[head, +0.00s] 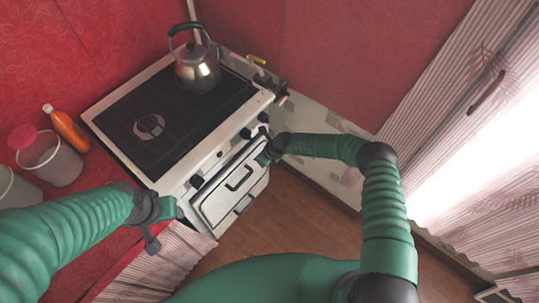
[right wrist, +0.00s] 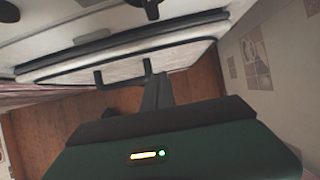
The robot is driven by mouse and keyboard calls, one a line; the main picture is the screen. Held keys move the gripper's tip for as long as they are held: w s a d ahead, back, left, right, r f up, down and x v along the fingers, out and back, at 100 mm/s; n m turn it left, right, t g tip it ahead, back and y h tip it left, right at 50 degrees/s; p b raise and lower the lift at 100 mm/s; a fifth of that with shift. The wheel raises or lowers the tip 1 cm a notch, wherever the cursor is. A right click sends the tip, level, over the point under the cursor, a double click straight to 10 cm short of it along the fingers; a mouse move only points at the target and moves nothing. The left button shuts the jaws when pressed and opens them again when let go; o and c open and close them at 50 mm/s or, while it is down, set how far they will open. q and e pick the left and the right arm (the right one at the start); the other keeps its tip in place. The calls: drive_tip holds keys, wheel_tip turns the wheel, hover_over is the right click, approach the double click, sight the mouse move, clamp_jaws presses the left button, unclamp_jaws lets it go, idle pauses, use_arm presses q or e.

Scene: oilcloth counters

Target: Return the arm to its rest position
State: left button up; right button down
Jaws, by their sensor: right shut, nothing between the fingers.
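My right arm reaches in from the right in the head view. Its gripper (head: 264,158) is at the upper right edge of the stove's white front, close to the oven door (head: 214,208). In the right wrist view my right gripper (right wrist: 157,90) is shut and empty, its fingers just in front of a dark door handle (right wrist: 122,72). I cannot tell whether they touch it. My left gripper (head: 160,228) is at the stove's near left corner, above the red counter edge; its finger opening is not clear.
A steel kettle (head: 197,68) stands at the back of the black hob (head: 150,124). An orange bottle (head: 68,128) and a clear container (head: 50,158) stand on the red counter at left. Wooden floor (head: 300,215) is open below the stove. A striped curtain (head: 440,75) hangs at right.

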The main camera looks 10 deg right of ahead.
drive_tip(key=s+r+n+t, duration=0.1)
drive_tip(key=s+r+n, duration=0.3)
drive_tip(key=r+n, duration=0.5)
drive_tip(key=s+r+n, duration=0.4)
drive_tip(key=r+n, duration=0.5)
drive_tip(key=r, duration=0.1)
drive_tip(key=s+d+r+n+g+h, duration=0.1)
drive_tip(key=s+d+r+n, duration=0.3)
drive_tip(key=s, duration=0.5)
drive_tip(key=s+d+r+n+g+h, duration=0.1)
drive_tip(key=s+d+r+n, duration=0.4)
drive_tip(key=s, duration=0.5)
drive_tip(key=shift+s+d+n+g+h, duration=0.3)
drive_tip(key=shift+d+n+h, duration=0.4)
drive_tip(key=shift+d, duration=0.25)
drive_tip(key=shift+a, duration=0.1)
drive_tip(key=shift+s+a+r, duration=0.1)
drive_tip(key=shift+s+a, duration=0.05)
drive_tip(key=shift+a, duration=0.05)
drive_tip(key=shift+d, duration=0.15)
